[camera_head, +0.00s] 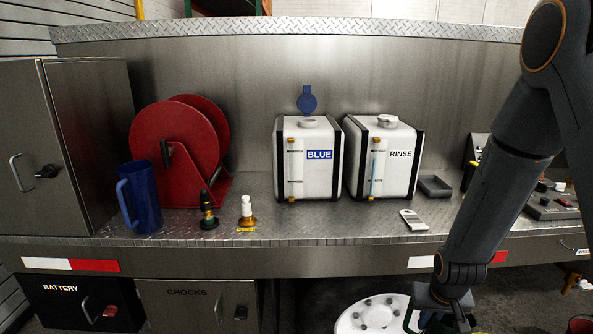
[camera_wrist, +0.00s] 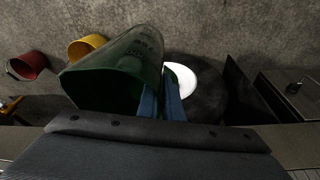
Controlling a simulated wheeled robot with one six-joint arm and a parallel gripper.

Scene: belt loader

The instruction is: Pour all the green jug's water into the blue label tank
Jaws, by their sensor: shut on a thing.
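The tank labelled BLUE (camera_head: 327,166) stands on the metal deck, its blue lid (camera_head: 307,100) raised above the white neck on top. A vertical sight gauge is on its front. The green jug (camera_wrist: 98,92) fills the middle of the wrist view, with faint markings on its greyish side. Only a bit of its green edge (camera_head: 409,318) shows in the head view, at the bottom. My gripper (camera_head: 442,318) is low, below the deck's front edge and right of the tank. Its blue fingers (camera_wrist: 161,101) are shut on the jug at its handle side. The water inside cannot be made out.
The RINSE tank (camera_head: 386,165) with a white cap stands right of the blue tank. A blue jug (camera_head: 142,200), a red reel (camera_head: 172,150) and two small fittings stand left. Red (camera_wrist: 27,66) and yellow (camera_wrist: 86,47) buckets are on the ground. The deck before the blue tank is clear.

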